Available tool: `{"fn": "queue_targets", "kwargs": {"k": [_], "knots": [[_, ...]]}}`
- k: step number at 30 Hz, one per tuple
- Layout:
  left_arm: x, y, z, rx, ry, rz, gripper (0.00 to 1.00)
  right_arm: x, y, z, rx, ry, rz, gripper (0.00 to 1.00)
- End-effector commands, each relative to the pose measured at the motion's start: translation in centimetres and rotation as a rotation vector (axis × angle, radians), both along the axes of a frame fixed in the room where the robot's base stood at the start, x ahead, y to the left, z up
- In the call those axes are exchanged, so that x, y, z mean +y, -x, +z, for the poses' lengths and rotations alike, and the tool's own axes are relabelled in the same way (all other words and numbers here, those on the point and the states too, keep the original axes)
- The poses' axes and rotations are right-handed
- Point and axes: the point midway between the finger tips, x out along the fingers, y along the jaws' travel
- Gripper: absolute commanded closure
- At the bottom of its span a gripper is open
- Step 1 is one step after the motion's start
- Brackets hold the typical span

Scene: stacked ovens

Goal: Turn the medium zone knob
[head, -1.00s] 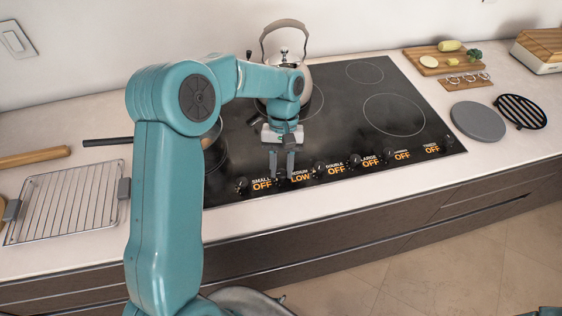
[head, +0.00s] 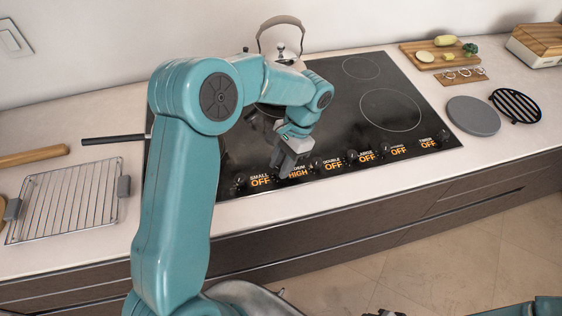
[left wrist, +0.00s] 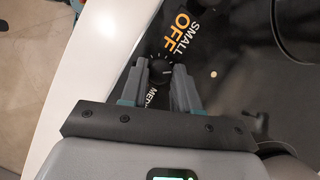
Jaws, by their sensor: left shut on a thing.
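The medium zone knob (left wrist: 160,69) is a small black knob on the front edge of the black cooktop (head: 345,130). My left gripper (head: 284,170) comes down over it from above, turned at an angle. In the left wrist view my gripper's two fingers (left wrist: 165,82) sit on either side of the knob, shut on it. The orange readout (head: 298,173) beside it says HIGH. The small zone readout (head: 260,180) says OFF, as do the other zones to the right. In the head view my gripper hides the medium knob and part of its label.
A kettle (head: 282,48) stands behind my left arm. A dark handle (head: 112,140) juts out left of the cooktop, near a wire rack (head: 65,205). A grey round disc (head: 473,117) lies to the right. My right arm (head: 520,307) shows only at the bottom edge.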

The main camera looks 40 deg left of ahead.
Motion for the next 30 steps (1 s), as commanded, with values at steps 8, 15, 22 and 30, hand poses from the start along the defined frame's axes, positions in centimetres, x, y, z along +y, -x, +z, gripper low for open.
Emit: {"fn": "queue_targets", "kwargs": {"k": [8, 15, 22, 30], "knots": [[-0.07, -0.2, 0.14, -0.01, -0.001, -0.106, 1.0, 0.0, 0.0, -0.04, 0.0, 0.0, 0.0, 0.57], [-0.11, -0.17, 0.13, -0.009, 0.0, -0.137, 1.0, 0.0, 0.0, -0.05, 0.0, 0.0, 0.0, 0.57], [-0.11, -0.17, 0.13, -0.009, 0.0, -0.137, 1.0, 0.0, 0.0, -0.05, 0.0, 0.0, 0.0, 0.57], [-0.11, -0.11, 0.09, -0.006, 0.0, -0.136, 0.45, 0.0, 0.0, -0.05, 0.0, 0.0, 0.0, 0.57]]}}
